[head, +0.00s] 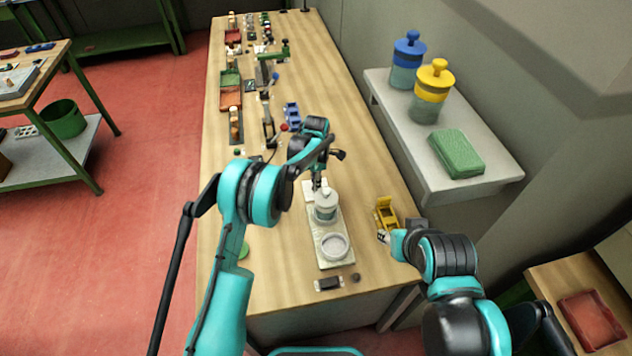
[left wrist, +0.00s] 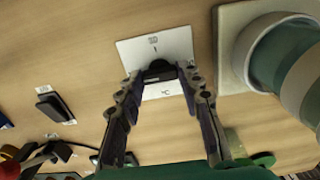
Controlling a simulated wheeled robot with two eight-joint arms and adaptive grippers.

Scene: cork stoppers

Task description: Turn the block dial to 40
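The block dial (left wrist: 158,72) is a dark knob on a white plate (left wrist: 127,50), seen in the left wrist view. The plate reads 30 above the knob, with a short tick under the number, and °C below it. My left gripper (left wrist: 162,78) has its two fingers on either side of the knob, with slight gaps seeming to show at the tips. In the head view my left gripper (head: 316,184) is over the plate at the block's far end and hides the dial.
The pale block base (head: 322,257) carries a lidded jar (head: 325,206) and a white ring (head: 334,246), close beside the dial. A yellow holder (head: 386,214) stands to the right. A dark item (head: 328,284) lies at the near edge. A shelf (head: 395,120) flanks the bench.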

